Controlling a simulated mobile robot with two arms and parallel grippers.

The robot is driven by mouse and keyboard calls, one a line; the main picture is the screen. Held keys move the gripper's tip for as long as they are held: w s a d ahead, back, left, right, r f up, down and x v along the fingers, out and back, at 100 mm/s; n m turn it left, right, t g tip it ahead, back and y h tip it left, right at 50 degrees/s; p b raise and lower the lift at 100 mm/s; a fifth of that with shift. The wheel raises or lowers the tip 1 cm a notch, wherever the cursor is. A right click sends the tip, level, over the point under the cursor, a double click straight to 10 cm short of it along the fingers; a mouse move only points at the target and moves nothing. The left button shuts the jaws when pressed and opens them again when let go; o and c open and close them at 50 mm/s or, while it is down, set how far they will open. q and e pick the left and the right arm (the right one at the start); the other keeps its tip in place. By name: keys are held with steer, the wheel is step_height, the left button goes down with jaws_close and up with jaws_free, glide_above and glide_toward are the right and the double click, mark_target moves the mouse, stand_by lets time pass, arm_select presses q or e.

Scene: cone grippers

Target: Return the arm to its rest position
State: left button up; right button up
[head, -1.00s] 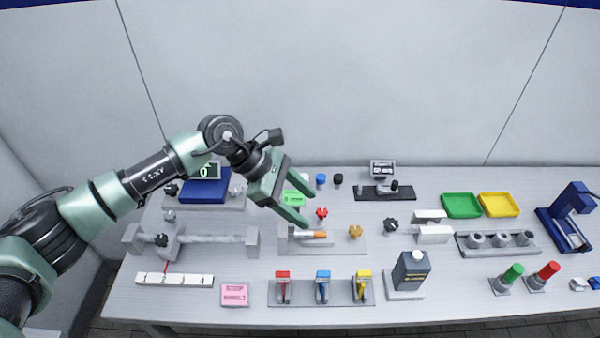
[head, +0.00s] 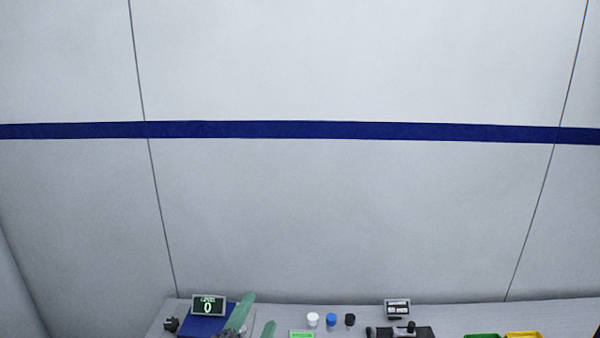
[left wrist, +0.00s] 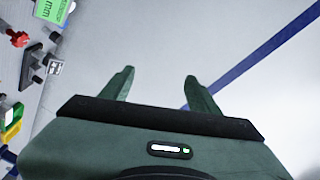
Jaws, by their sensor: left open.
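My left gripper (head: 260,309) shows at the bottom of the head view only as two green fingers, pointing up in front of the bench's back area. My right gripper is not in view.
Along the bench's back edge stand a display (head: 208,306) reading 0, white (head: 313,320), blue (head: 331,320) and black (head: 350,320) caps, and a small device (head: 397,309). Green (head: 482,336) and yellow (head: 523,335) trays show at right.

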arm_select(q)
steer(key=s+a+f+n+g+y, duration=0.4)
steer(key=s+a+f+n+g, duration=0.4)
steer(key=s+f, duration=0.45)
steer(key=s+a+f+n+g, duration=0.25)
steer(key=s+f, duration=0.25)
steer(key=s, duration=0.3)
steer(key=s+a+f+n+g, duration=0.2)
steer(key=s+f+g, duration=0.15)
steer(key=s, duration=0.35)
step_height(320, 180, down, 30)
steer(key=s+g+b, duration=0.1)
steer(key=s+b, duration=0.1)
steer(key=s, duration=0.1)
steer(key=s+a+f+g+b, duration=0.1)
steer(key=s+a+f+b, duration=0.1)
steer(key=s+f, duration=1.4)
steer(key=shift+s+a+f+g, duration=0.2)
steer(key=shift+a+f+g, duration=0.15)
steer(key=shift+f, duration=0.35)
